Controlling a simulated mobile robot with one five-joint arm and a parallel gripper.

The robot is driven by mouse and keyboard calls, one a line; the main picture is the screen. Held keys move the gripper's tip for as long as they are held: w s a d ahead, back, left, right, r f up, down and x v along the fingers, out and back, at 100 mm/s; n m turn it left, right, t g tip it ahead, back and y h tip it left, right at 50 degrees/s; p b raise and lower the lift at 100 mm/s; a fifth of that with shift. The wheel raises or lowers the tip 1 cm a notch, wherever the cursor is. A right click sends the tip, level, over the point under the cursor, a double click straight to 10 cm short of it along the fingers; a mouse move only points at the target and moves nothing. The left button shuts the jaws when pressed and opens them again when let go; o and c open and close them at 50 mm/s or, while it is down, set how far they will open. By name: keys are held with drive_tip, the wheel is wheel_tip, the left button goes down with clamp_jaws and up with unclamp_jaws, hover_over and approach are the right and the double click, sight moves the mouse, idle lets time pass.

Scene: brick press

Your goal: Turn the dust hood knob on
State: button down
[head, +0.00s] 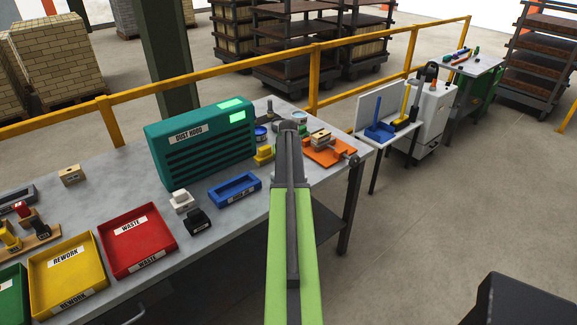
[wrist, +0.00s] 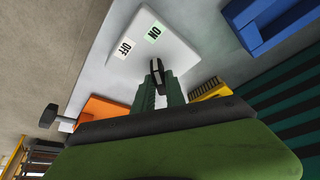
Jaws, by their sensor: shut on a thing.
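The dust hood knob (wrist: 157,66) is a small dark bar on a pale plate (wrist: 180,50) with a green ON label (wrist: 154,33) and a white OFF label (wrist: 125,47). My gripper (wrist: 159,82) is shut on this knob. The bar's far end points roughly toward the ON label, but its exact angle is partly covered by the fingers. In the head view the teal dust hood (head: 200,145) stands on the bench left of my arm, with two bright green patches on its front. There my arm hides the knob and the fingertips.
An orange fixture (head: 328,152) sits right of my arm near the bench end. A blue tray (head: 235,189), a red waste tray (head: 138,240) and a yellow rework tray (head: 67,275) lie to the left. A yellow rail (head: 230,68) runs behind the bench.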

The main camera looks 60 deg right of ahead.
drive_tip(key=shift+m+g+h, duration=0.3)
drive_tip(key=shift+m+g, duration=0.5)
drive_tip(key=shift+m, duration=1.4)
drive_tip(key=c, duration=1.4)
unclamp_jaws()
drive_tip(key=p+v, duration=1.6)
drive_tip(key=v, duration=0.1)
drive_tip(key=shift+w+a+r, duration=0.1)
drive_tip(key=shift+w+r, duration=0.05)
drive_tip(key=shift+r, duration=0.05)
